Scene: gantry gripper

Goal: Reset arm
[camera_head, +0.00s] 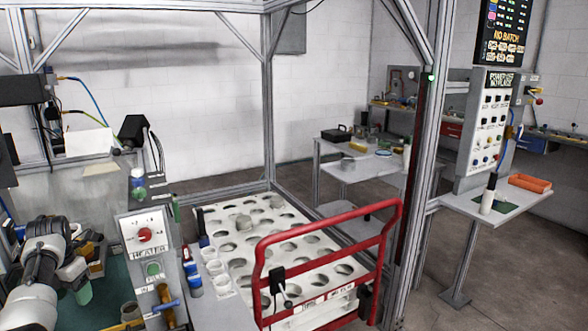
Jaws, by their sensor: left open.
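My left arm comes in from the left edge, white and grey. My left gripper (78,268) is open at the lower left, above the dark green work surface (90,315). A small green cup-like piece (83,292) shows just below the gripper; whether they touch I cannot tell. The arm hides part of the bench. My right gripper is not in view.
A HEATER panel (145,235) with a red knob stands right of the gripper. Beyond it are a white tray with round holes (235,262) and a red tubular gate (330,232). Metal frame posts (268,100) enclose the area. A control panel (490,125) stands at the right.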

